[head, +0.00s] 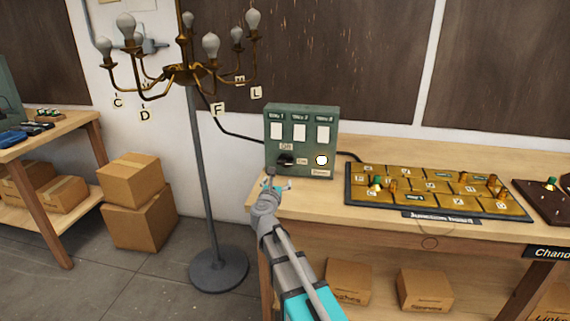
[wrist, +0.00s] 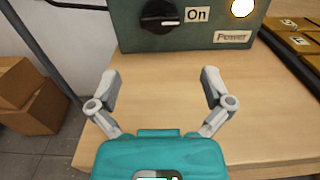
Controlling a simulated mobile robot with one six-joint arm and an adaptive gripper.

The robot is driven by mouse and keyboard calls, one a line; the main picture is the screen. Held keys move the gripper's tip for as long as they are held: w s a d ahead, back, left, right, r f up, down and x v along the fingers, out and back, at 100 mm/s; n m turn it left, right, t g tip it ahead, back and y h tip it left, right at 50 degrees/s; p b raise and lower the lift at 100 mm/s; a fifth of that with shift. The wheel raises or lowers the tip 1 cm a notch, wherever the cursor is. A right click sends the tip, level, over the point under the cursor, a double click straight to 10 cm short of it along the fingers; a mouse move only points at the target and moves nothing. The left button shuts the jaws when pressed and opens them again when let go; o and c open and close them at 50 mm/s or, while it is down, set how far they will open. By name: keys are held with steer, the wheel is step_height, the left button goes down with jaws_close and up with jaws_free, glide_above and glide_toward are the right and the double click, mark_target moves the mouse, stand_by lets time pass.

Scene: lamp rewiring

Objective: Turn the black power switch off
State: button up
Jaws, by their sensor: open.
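The black power switch (head: 285,160) is a round knob low on the front of a green control box (head: 302,146). In the wrist view the knob (wrist: 160,14) sits at the top, and its white pointer mark points right toward the "On" label (wrist: 197,15). An "Off" label (head: 287,146) is above the knob in the head view. The power light (head: 321,160) right of the knob glows, above a "Power" label (wrist: 232,37). My gripper (wrist: 160,82) is open and empty, in front of the box and apart from the knob.
The box stands on a wooden workbench (head: 350,220). The junction board (head: 420,215) lies to its right. A chandelier (head: 185,75) with several bulbs hangs on a stand at the left. Cardboard boxes (head: 135,225) sit on the floor at left. The bench before the box is clear.

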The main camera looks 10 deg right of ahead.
mark_target(284, 163)
steer(key=shift+w, duration=0.15)
steer(key=x, duration=1.3)
steer(key=shift+w, duration=0.3)
steer(key=c, duration=0.8)
